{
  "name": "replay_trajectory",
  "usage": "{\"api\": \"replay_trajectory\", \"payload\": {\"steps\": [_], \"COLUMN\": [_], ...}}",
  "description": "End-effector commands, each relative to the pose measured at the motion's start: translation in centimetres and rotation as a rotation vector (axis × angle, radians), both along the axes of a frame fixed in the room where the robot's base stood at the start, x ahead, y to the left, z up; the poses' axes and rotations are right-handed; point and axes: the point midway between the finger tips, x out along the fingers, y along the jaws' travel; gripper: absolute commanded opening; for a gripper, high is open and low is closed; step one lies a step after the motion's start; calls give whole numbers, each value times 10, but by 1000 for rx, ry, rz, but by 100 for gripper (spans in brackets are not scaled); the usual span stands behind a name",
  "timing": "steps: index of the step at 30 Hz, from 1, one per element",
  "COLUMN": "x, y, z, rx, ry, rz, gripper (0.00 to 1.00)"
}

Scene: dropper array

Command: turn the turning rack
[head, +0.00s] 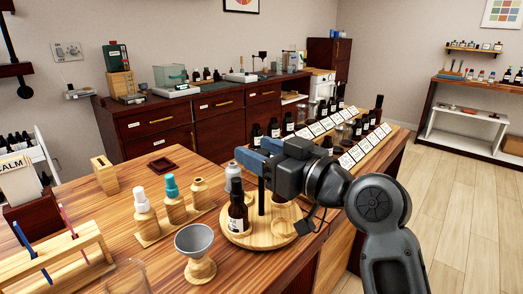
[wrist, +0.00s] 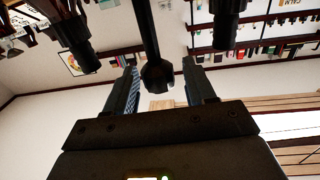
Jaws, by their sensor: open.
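The turning rack (head: 238,240) is a round wooden tray on the table, with a dark upright post (head: 262,198) rising from it. A dark dropper bottle (head: 237,212) with a white label stands on its left side, and a grey-white bottle (head: 233,174) shows at its back. My gripper (head: 259,155) is open over the rack, at the height of the post's top. In the wrist view, the post's knobbed end (wrist: 157,74) appears between the two blue-sided fingers, with gaps on both sides. I cannot tell whether either finger touches it.
A grey funnel (head: 195,240) on a wooden stand is left of the rack. Rows of dark bottles with white label cards (head: 318,128) stand close behind and right of my gripper.

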Motion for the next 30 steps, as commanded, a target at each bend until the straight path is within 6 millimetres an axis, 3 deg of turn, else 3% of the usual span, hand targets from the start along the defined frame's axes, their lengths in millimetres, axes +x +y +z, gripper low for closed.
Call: {"api": "replay_trajectory", "payload": {"steps": [4,21,30], "x": [0,0,0], "y": [0,-1,-1], "z": [0,0,0], "rx": [0,0,0], "ry": [0,0,0], "rz": [0,0,-1], "gripper": [55,0,0]}}
